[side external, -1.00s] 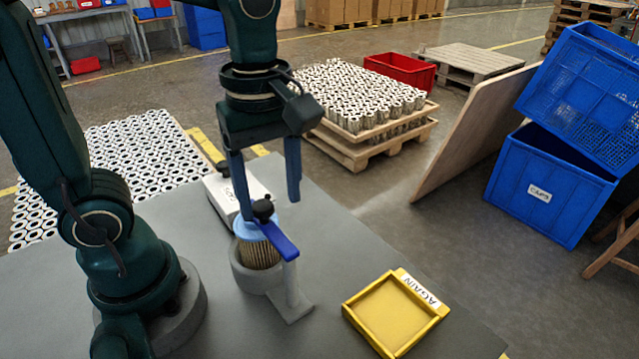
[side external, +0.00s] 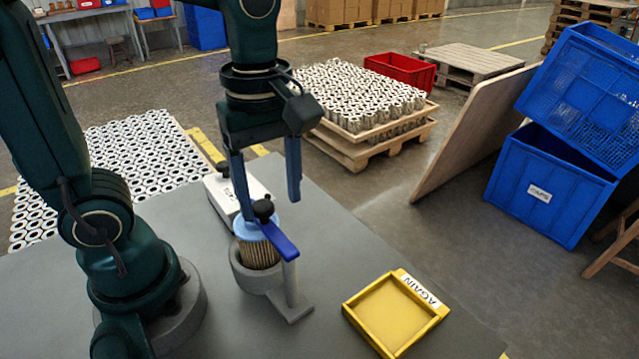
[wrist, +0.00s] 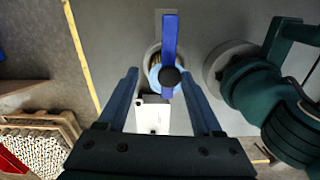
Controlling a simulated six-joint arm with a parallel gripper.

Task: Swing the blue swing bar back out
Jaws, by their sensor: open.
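The blue swing bar (side external: 278,241) lies across the top of the filter cartridge, from its grey post (side external: 291,284) to a black knob (side external: 263,210) at its free end. The pleated cartridge (side external: 259,254) with a light blue cap stands upright in a grey round cup (side external: 247,276). My gripper (side external: 266,205) is open and empty, its two blue fingers pointing down above the cartridge, with the knob low between them. In the wrist view the bar (wrist: 169,45) runs up from the knob (wrist: 171,76), which lies between and beyond the fingertips (wrist: 163,80).
A white box (side external: 222,191) with a black knob and label stands close behind the cup. A yellow tray (side external: 390,312) marked AGAIN lies at the right on the grey table. The table between the post and tray is clear. Pallets and blue crates stand on the floor beyond.

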